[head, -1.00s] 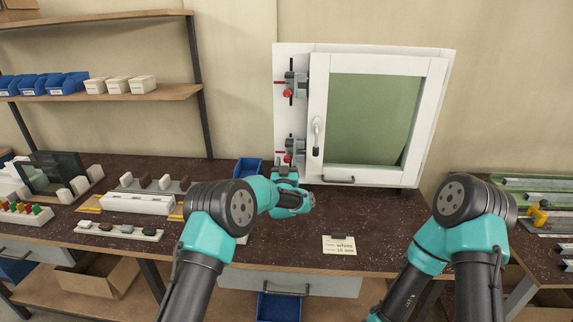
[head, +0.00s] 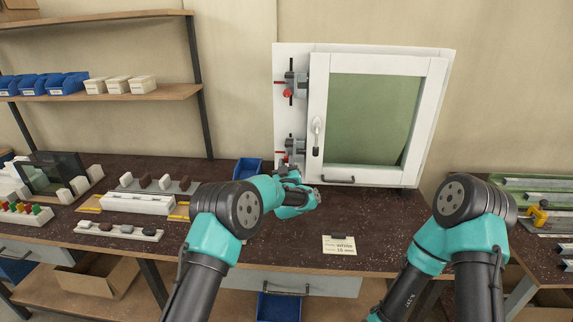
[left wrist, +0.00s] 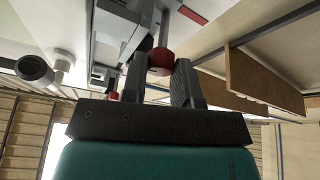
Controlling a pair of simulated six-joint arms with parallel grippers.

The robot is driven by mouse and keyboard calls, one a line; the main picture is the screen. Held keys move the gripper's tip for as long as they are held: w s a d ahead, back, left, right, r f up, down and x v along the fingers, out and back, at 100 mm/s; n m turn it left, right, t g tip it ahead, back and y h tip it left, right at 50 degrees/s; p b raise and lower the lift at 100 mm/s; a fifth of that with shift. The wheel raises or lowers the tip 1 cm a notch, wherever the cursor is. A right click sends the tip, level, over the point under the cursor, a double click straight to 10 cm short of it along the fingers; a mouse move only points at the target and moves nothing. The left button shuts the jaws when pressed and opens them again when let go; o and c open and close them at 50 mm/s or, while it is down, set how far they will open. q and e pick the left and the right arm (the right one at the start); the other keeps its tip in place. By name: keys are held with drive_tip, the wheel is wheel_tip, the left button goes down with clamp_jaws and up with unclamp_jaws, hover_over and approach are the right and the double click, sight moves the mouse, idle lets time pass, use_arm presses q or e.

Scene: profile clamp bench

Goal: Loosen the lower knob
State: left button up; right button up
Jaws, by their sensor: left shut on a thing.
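The lower clamp (head: 294,146) is on the left edge of the white frame, with a red-tipped bar at its left. In the left wrist view, the red lower knob (left wrist: 160,59) sits between the two dark fingers of my left gripper (left wrist: 160,80), which is shut on it.
The white-framed window (head: 380,115) with a handle (head: 318,134) stands right of the clamps. A blue bin (head: 247,166) stands on the bench left of my gripper. A paper card (head: 341,244) lies near the front edge. The bench middle is mostly clear.

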use_arm(q)
drive_tip(key=shift+d+n+y, duration=0.1)
drive_tip(key=shift+n+y, duration=0.7)
drive_tip(key=shift+n, duration=0.7)
drive_tip(key=o, duration=0.9)
drive_tip(key=v, duration=1.7)
drive_tip(key=shift+s+r, duration=0.25)
drive_tip(key=shift+s, duration=0.1)
